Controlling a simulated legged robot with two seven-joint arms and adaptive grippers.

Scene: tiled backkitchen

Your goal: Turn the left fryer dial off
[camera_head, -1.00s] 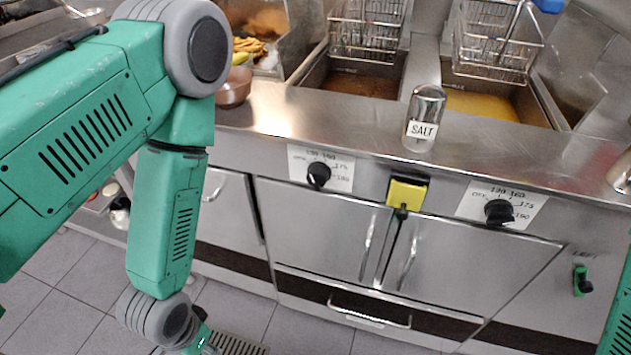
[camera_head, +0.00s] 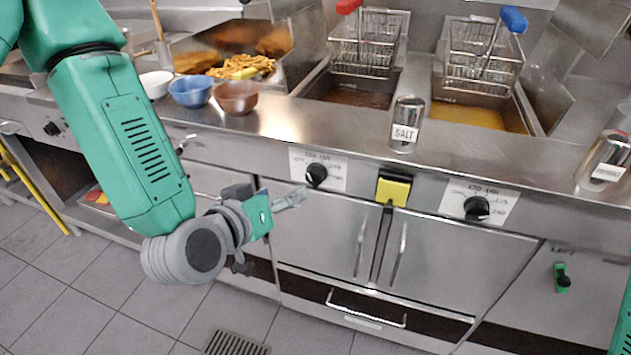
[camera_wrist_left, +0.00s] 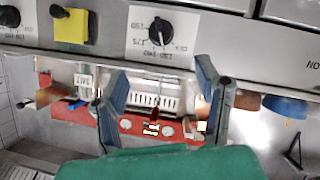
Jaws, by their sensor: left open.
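The left fryer dial (camera_head: 316,174) is a black knob on a white label plate on the steel front, below the counter edge. It also shows at the top of the left wrist view (camera_wrist_left: 160,32), where the picture is upside down. Which mark its pointer faces is too small to tell surely. My left gripper (camera_head: 298,197) is a little below and left of the dial in the head view, apart from it. In the left wrist view its two fingers (camera_wrist_left: 160,72) are spread and empty, with the dial beyond them. My right gripper is out of view.
A yellow box (camera_head: 393,189) and the right fryer dial (camera_head: 476,207) sit to the right. A salt shaker (camera_head: 405,124) stands on the counter above. Brown (camera_head: 237,97) and blue (camera_head: 191,91) bowls stand at left. Cabinet door handles (camera_head: 361,245) stick out below.

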